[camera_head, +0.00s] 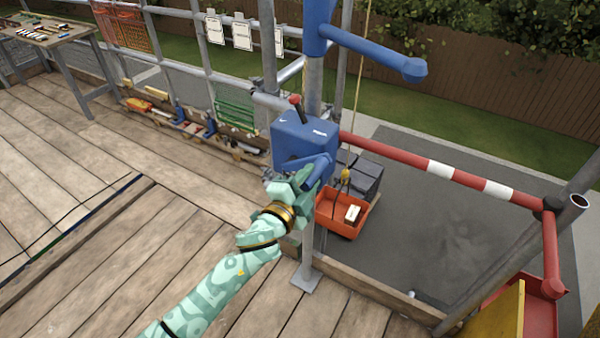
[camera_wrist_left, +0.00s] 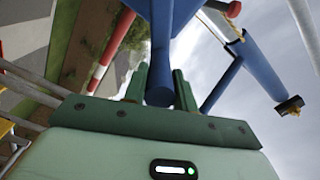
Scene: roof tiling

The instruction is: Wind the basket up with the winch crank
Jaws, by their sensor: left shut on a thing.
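The blue winch (camera_head: 303,142) is mounted on a scaffold post and has a red-knobbed lever on top. My left gripper (camera_head: 312,180) is at the winch's front, shut on the blue crank handle (camera_head: 318,167). In the left wrist view the handle (camera_wrist_left: 159,70) stands between the two green fingers of the gripper (camera_wrist_left: 160,90). The orange basket (camera_head: 342,211) hangs below on a rope (camera_head: 360,85) with a yellow hook (camera_head: 346,174), beyond the platform edge. It holds a small pale item. My right gripper is not in view.
A red and white barrier bar (camera_head: 440,170) runs right from the winch post. A blue hoist arm (camera_head: 375,52) reaches out overhead. A workbench with tools (camera_head: 45,32) stands at the far left. The plank deck (camera_head: 130,240) at left is mostly clear.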

